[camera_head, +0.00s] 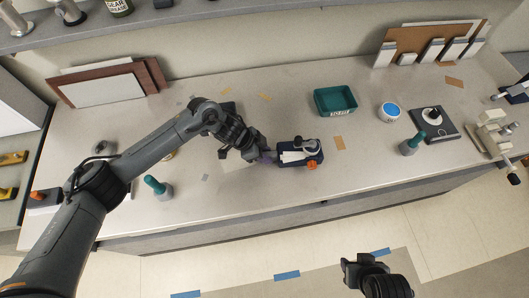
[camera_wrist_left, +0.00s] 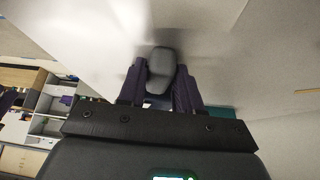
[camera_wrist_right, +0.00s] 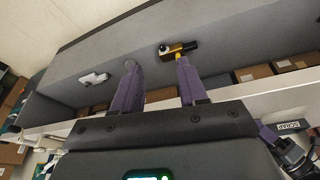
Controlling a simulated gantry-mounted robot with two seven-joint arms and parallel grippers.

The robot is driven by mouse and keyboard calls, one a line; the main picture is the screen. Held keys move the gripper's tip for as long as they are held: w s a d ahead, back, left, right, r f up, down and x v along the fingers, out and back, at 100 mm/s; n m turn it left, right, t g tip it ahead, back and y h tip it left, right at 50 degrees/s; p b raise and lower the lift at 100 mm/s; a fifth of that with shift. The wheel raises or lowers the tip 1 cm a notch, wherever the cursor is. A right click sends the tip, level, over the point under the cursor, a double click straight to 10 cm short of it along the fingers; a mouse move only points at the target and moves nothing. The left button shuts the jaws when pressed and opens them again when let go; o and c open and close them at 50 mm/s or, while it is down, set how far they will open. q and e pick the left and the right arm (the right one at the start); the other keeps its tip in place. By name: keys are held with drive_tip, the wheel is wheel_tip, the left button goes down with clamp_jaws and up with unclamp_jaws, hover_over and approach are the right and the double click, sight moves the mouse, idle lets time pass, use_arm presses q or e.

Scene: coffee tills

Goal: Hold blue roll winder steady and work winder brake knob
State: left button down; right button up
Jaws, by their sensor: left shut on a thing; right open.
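The blue roll winder (camera_head: 286,157) lies on the counter in the head view, with a white roll or label part and grey parts on top. An orange knob (camera_head: 312,164), seemingly the brake knob, sits at its front right corner. My left gripper (camera_head: 266,156) is at the winder's left end. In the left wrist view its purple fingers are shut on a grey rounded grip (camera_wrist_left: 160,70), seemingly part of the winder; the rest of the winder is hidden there. My right gripper (camera_head: 360,262) is open and empty, off the counter's front edge and well apart from the winder.
A teal bin (camera_head: 335,112) stands behind the winder. A blue-lidded tub (camera_head: 389,111), a teal-handled tool (camera_head: 411,144) and a dark plate with a knob (camera_head: 434,124) stand to the right. Another teal-handled tool (camera_head: 157,186) is at left.

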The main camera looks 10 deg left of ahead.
drive_tip(key=shift+o, duration=0.8)
drive_tip(key=shift+w, duration=0.1)
